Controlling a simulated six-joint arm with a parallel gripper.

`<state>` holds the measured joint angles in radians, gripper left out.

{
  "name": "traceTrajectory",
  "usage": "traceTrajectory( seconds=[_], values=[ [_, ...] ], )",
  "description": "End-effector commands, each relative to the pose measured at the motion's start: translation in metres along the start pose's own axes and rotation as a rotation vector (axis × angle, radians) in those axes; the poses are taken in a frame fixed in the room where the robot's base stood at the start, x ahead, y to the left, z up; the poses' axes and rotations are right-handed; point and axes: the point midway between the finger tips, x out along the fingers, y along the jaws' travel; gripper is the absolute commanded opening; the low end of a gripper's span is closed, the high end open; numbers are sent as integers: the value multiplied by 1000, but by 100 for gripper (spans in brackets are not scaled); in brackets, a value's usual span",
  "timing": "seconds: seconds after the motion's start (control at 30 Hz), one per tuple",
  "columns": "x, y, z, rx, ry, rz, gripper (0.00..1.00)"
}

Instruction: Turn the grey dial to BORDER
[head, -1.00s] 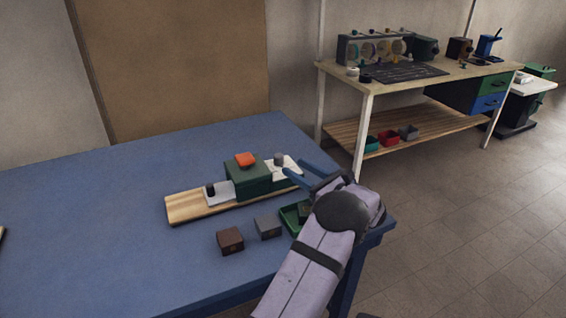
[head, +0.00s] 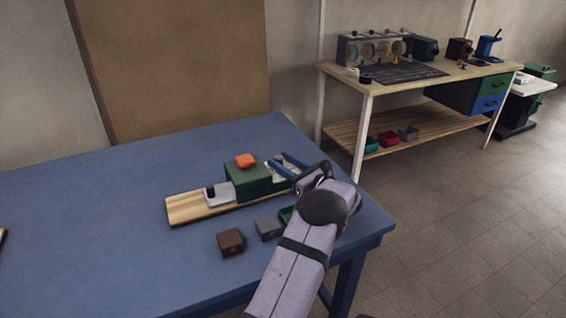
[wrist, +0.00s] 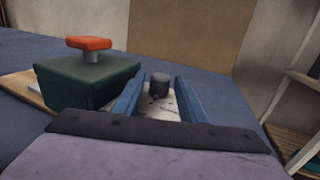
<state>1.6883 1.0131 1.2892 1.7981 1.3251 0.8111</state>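The grey dial (wrist: 160,85) is a short round knob on a pale plate (wrist: 160,105), to the right of a green box with an orange-red knob on top. In the wrist view it stands between and just beyond the two blue fingers of my gripper (wrist: 159,82). The gripper is open, with a gap on both sides of the dial and no visible contact. In the head view my gripper (head: 277,160) is over the right end of the wooden board and mostly hides the dial. No BORDER lettering is readable in either view.
The green box (head: 247,181) stands close left of my fingers on the wooden board (head: 185,209). A dark knob (head: 211,190) sits on the board's left plate. Brown (head: 231,241) and grey (head: 267,227) blocks and a green tray (head: 287,214) lie in front.

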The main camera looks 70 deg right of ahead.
Motion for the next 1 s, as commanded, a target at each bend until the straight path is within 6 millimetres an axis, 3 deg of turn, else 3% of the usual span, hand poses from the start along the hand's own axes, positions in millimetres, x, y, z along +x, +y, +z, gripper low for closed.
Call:
traceTrajectory(
  seconds=[0.03,0.13,1.0],
  values=[
    [0,0,0,0,0,0,24],
    [0,0,0,0,0,0,2],
    [2,-8,1,-4,-11,220,2]
  ],
)
